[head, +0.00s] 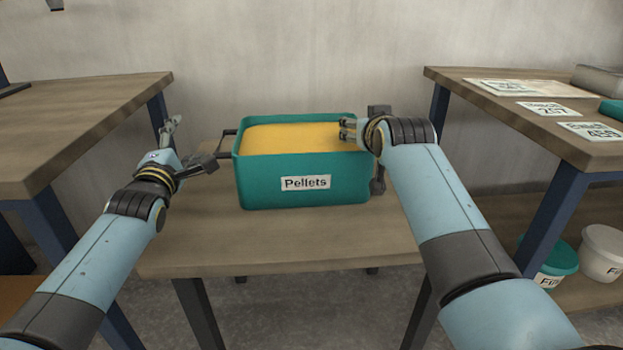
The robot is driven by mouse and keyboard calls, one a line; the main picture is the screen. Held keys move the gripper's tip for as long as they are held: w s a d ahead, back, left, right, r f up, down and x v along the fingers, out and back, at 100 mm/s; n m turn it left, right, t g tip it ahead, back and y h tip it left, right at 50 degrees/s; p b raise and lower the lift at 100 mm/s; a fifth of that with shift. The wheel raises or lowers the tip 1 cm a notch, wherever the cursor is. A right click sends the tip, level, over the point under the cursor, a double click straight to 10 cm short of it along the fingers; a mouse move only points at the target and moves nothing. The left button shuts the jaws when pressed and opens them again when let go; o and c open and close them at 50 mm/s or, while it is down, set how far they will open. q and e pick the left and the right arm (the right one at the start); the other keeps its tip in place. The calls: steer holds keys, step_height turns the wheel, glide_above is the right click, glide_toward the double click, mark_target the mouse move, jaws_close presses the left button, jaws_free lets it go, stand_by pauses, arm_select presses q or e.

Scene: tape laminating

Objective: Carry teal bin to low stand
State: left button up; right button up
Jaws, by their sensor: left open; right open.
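The teal bin (258,172), labelled "Pellets" and filled with yellow-orange material, sits upright on a low wooden stand (290,245). A dark bar handle (227,142) juts from its left side. My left gripper (191,145) is open just left of that handle, with its fingers spread; I see no grip on it. My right gripper (363,156) is open at the bin's right end. My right wrist hides part of that end, so I cannot tell whether the fingers touch the bin or a handle there.
Taller wooden benches stand at left (75,125) and right (500,95). The right bench holds labelled cards (548,108) and a grey box (600,79). A teal bucket (553,262) and a white bucket (604,252) stand beneath it. The low stand's front is clear.

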steer(key=shift+o, duration=0.6)
steer(key=shift+d, duration=0.35)
steer(key=s+d+r, duration=0.2)
steer(key=s+d, duration=0.1)
steer(key=s, duration=0.5)
steer(key=shift+d+r, duration=0.15)
steer(key=shift+d, duration=0.1)
